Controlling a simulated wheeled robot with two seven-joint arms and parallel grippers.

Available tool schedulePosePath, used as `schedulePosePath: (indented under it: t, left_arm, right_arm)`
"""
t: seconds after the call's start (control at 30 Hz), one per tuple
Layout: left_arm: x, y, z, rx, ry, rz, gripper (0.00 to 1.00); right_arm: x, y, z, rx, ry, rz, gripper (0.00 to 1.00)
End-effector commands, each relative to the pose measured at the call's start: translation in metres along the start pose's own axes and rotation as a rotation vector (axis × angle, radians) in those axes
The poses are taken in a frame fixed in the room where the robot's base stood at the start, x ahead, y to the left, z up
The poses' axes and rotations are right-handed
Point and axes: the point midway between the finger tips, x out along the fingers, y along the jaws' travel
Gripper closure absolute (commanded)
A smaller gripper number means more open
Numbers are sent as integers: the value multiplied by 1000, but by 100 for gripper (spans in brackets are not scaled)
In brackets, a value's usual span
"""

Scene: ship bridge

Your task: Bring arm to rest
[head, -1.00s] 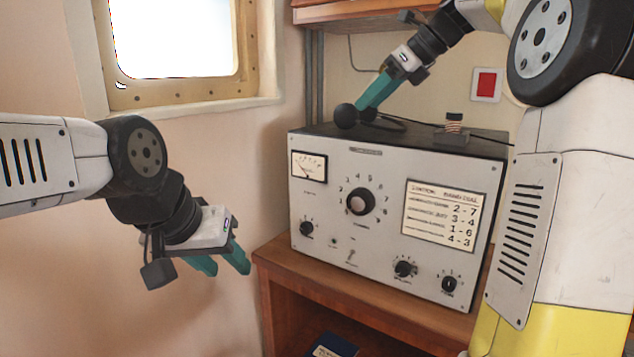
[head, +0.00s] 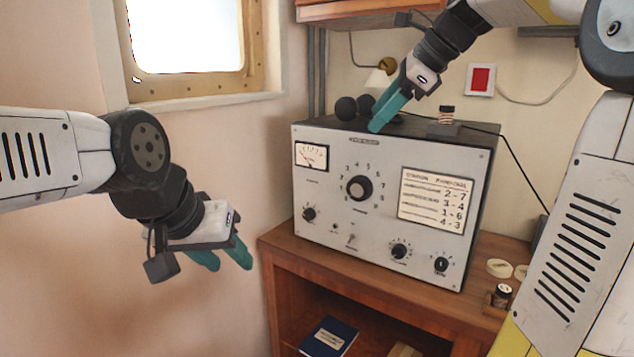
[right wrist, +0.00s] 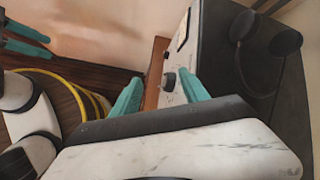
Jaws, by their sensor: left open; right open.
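My right gripper (head: 391,110) is open and empty. In the head view it points down and left, in front of the top front edge of a grey radio unit (head: 328,231). In the right wrist view its two teal fingers (right wrist: 160,95) stand apart, with the radio's front and knob beyond them. My left gripper (head: 226,258) is open and empty. It hangs at the left, in front of the wall and left of the wooden cabinet.
The radio stands on a wooden cabinet (head: 284,248). Dark headphones (head: 346,107) lie on its top, also visible in the right wrist view (right wrist: 286,41). A small coil (head: 446,116) sits there too. A blue book (head: 329,337) lies on the shelf. Small round items (head: 500,268) lie at the right.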

Motion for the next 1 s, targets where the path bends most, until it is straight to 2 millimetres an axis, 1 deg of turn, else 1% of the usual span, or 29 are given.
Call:
schedulePosePath:
  t: [0.03,0.17,0.27,0.3,0.37,0.4,0.5,0.6,0.7,0.77,0.83,1.0]
  left_arm:
    - [0,0,0,0,0,0,58]
    - [0,0,0,0,0,0,58]
    - [0,0,0,0,0,0,58]
    - [0,0,0,0,0,0,58]
    - [0,0,0,0,0,0,58]
    - [0,0,0,0,0,0,58]
    - [0,0,0,0,0,0,58]
    - [0,0,0,0,0,0,58]
    - [0,0,0,0,0,0,58]
    - [0,0,0,0,0,0,58]
    - [0,0,0,0,0,0,58]
    - [0,0,0,0,0,0,58]
  right_arm:
    - [0,13,-3,-70,14,-3,47]
    - [2,49,-17,-319,67,-7,47]
    - [6,90,-33,-595,124,2,47]
    - [9,110,-41,-728,151,10,47]
    - [15,140,-55,-937,192,29,47]
    - [19,159,-64,-1071,218,45,47]
    - [31,201,-86,-1379,271,93,47]
    - [42,232,-104,-1617,309,139,47]
    - [49,252,-116,-1770,329,174,47]
    - [52,258,-120,-1821,335,186,47]
    - [53,261,-122,-1851,338,195,47]
    - [54,261,-122,-1857,338,197,47]
